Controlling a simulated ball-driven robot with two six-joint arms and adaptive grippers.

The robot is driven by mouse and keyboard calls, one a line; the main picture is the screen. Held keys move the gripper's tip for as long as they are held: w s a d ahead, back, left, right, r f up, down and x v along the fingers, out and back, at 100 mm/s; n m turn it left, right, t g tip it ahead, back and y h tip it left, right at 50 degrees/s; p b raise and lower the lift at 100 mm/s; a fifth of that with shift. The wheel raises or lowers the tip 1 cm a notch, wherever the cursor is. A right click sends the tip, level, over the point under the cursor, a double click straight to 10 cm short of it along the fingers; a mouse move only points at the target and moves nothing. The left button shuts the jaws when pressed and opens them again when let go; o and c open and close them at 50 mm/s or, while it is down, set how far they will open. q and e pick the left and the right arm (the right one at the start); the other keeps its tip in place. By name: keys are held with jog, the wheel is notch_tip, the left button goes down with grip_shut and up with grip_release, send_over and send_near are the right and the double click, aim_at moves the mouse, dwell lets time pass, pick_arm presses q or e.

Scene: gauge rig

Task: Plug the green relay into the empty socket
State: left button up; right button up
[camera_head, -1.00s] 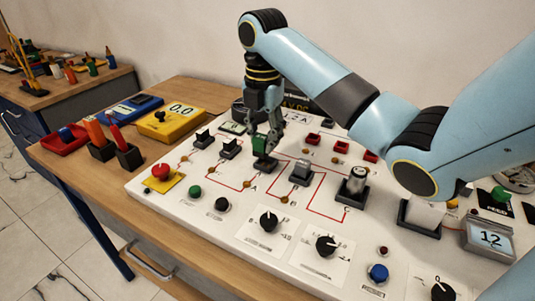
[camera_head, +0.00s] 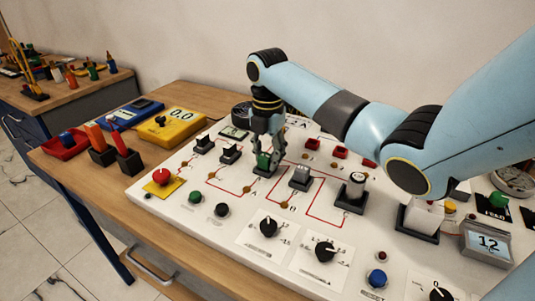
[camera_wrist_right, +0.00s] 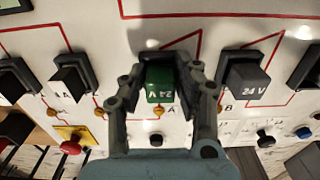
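The green relay (camera_head: 263,160), marked 24 V, stands upright at the black socket (camera_head: 265,172) in the middle of the white panel. It sits low there; whether it is fully seated is hard to see. My right gripper (camera_head: 267,146) comes down from above and is shut on the relay, one finger on each side. In the right wrist view the relay (camera_wrist_right: 160,82) is between the fingers (camera_wrist_right: 162,72), which hide most of the socket's sides. My left gripper is in neither view.
Knobs (camera_head: 268,226) and a red button (camera_head: 161,176) line the front. A yellow meter (camera_head: 171,125) stands left of the panel.

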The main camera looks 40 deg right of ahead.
aim_at(267, 154)
jog(key=o, duration=0.4)
jog(key=shift+c, duration=0.2)
jog(key=shift+r, duration=0.1)
notch_tip(267, 154, up, 12)
jog(key=p, duration=0.1)
dwell(0.5)
